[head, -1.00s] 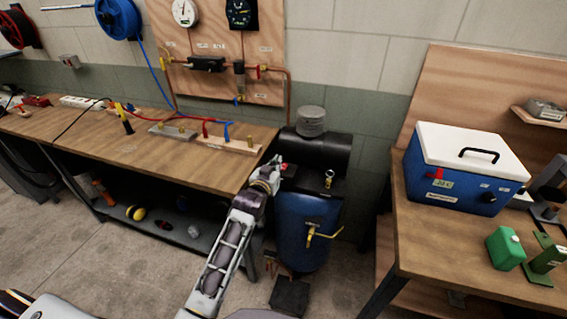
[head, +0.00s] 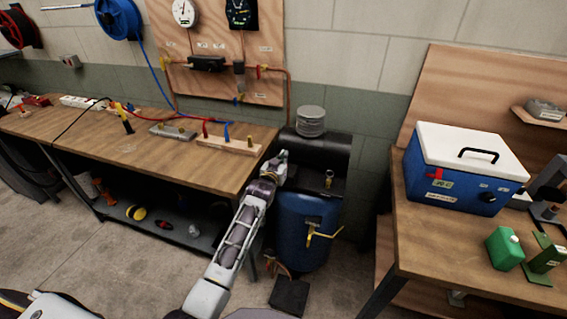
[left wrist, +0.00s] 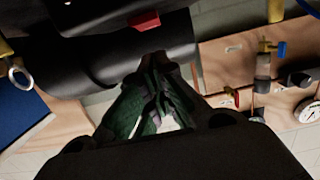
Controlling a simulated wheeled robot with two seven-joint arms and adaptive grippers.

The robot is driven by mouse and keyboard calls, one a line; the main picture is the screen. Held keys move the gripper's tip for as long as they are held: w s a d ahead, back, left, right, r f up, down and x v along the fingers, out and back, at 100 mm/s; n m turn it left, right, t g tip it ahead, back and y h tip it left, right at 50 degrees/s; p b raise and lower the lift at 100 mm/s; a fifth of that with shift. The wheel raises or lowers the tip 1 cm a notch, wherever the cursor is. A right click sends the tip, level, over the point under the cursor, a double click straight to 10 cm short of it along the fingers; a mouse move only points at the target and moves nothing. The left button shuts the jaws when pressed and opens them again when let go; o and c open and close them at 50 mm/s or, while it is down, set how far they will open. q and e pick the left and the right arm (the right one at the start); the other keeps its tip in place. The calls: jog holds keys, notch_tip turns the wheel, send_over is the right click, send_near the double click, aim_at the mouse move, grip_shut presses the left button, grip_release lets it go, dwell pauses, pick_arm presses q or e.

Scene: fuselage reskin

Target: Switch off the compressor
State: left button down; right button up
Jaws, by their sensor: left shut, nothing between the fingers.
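The compressor is a blue upright tank (head: 302,235) with a black cylinder (head: 325,150) and a grey ribbed cap on top, standing between the two benches. In the left wrist view a red switch-like block (left wrist: 145,20) sits on the compressor's black body; in the head view it is hidden by my gripper. My left gripper (head: 281,160) is at the left side of the compressor top. In the left wrist view its fingers (left wrist: 155,62) are shut, empty, and point toward the red block, with a visible gap. My right gripper is not in view.
A wooden workbench (head: 180,170) with hoses and fittings is close on the left. A yellow-handled valve (head: 322,234) is on the tank front. A blue cooler (head: 460,180) stands on the right bench. A gauge board (head: 215,60) hangs behind.

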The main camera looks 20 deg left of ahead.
pick_arm(q)
jog(key=shift+w+f, duration=0.15)
jog(key=shift+f, duration=0.8)
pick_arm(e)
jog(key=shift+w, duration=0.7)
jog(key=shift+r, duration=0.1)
pick_arm(q)
jog(key=shift+p, duration=0.6)
jog(key=shift+w+f+g+p, duration=0.1)
jog(key=shift+g+p, duration=0.3)
jog(key=shift+p, duration=0.05)
jog(key=shift+f, duration=0.2)
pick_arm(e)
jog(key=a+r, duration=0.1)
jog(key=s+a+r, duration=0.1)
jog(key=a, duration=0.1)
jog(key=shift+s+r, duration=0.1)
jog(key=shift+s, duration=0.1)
